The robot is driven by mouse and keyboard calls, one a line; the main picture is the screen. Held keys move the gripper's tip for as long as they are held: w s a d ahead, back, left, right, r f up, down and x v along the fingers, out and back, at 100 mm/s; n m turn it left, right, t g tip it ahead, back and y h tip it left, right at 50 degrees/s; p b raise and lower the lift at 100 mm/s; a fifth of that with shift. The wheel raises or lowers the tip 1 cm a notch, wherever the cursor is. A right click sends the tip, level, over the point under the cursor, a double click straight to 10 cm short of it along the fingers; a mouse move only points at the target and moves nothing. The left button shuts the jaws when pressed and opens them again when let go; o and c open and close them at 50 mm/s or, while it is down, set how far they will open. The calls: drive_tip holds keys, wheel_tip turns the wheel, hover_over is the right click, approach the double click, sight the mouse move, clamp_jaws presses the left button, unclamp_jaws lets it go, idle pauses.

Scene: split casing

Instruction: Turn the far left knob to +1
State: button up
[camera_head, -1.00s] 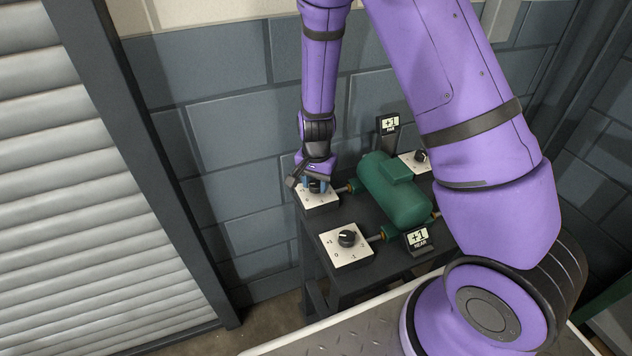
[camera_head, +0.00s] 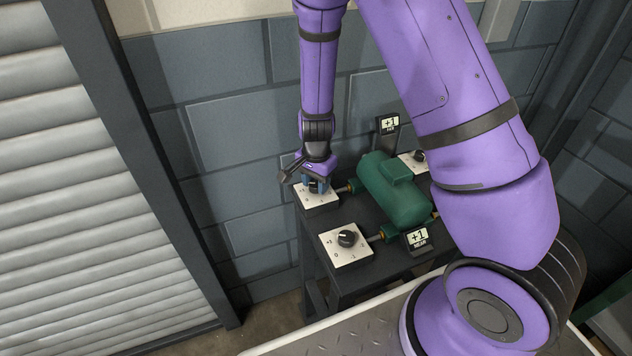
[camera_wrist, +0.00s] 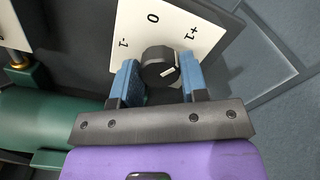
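The far left knob (camera_wrist: 158,66) is black with a white pointer mark and sits on a white dial plate (camera_wrist: 155,30) marked -1, 0 and +1. Its pointer lies toward the right in the wrist view; the exact mark it meets is unclear. My gripper (camera_wrist: 160,72) has blue fingers on both sides of the knob, seemingly against it. In the head view my gripper (camera_head: 318,184) is over the far left plate (camera_head: 320,202) and hides most of the knob. A sign (camera_head: 390,123) reading +1 FAR stands behind the green casing.
The green casing (camera_head: 393,190) lies right of the plate on a dark table (camera_head: 370,272). Another knob (camera_head: 419,156) is at the far right. A block wall stands behind.

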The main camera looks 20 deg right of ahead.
sight(316, 183)
drive_tip(key=o, duration=0.4)
drive_tip(key=shift+r, duration=0.1)
wheel_tip(316, 183, up, 11)
drive_tip(key=shift+f, duration=0.15)
idle(0.6)
